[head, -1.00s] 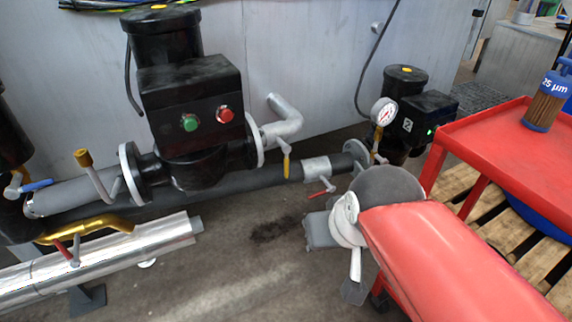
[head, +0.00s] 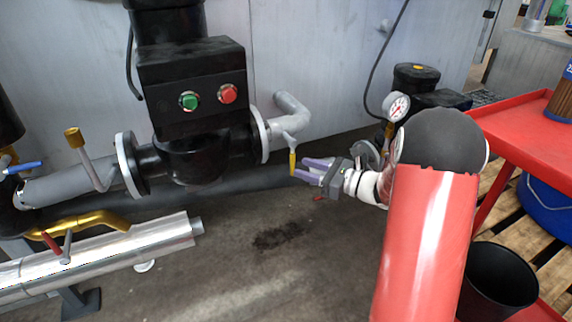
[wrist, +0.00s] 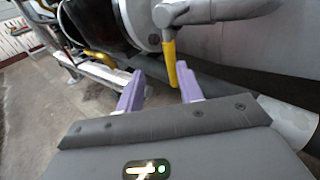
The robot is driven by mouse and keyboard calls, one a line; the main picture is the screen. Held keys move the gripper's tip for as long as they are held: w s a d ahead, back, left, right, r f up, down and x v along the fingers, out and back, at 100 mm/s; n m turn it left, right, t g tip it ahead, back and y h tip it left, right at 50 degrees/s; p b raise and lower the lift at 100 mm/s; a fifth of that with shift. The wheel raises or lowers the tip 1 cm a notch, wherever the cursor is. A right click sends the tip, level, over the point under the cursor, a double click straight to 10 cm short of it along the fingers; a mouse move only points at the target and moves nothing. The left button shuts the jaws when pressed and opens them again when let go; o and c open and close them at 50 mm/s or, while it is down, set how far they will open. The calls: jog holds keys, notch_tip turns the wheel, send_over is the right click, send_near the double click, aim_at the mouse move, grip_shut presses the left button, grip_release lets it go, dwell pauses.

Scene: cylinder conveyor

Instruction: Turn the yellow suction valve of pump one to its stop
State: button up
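The yellow valve handle (head: 292,163) hangs down below a silver elbow pipe (head: 292,115), right of the black pump (head: 190,100) with green and red buttons. My gripper (head: 303,169) has purple fingers, spread apart, just right of the handle and pointing left at it. In the wrist view the yellow handle (wrist: 169,60) hangs ahead, between the directions of the two fingertips (wrist: 160,70) and nearer the right one. The fingers are open and hold nothing. I cannot tell whether a finger touches the handle.
A pressure gauge (head: 396,106) and a smaller black pump stand behind my arm. A red-handled valve (head: 319,197) lies below my gripper. A red cart (head: 520,145) and a black bin (head: 497,283) are at the right. The floor in the middle is clear.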

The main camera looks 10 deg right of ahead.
aim_at(293, 158)
jog(key=w+d+x, duration=0.1)
jog(key=x, duration=0.6)
jog(key=shift+w+a+m+t, duration=0.2)
jog(key=shift+w+m+t, duration=0.05)
jog(key=shift+m+t, duration=0.15)
jog(key=shift+f, duration=0.1)
jog(key=shift+c, duration=0.3)
grip_shut()
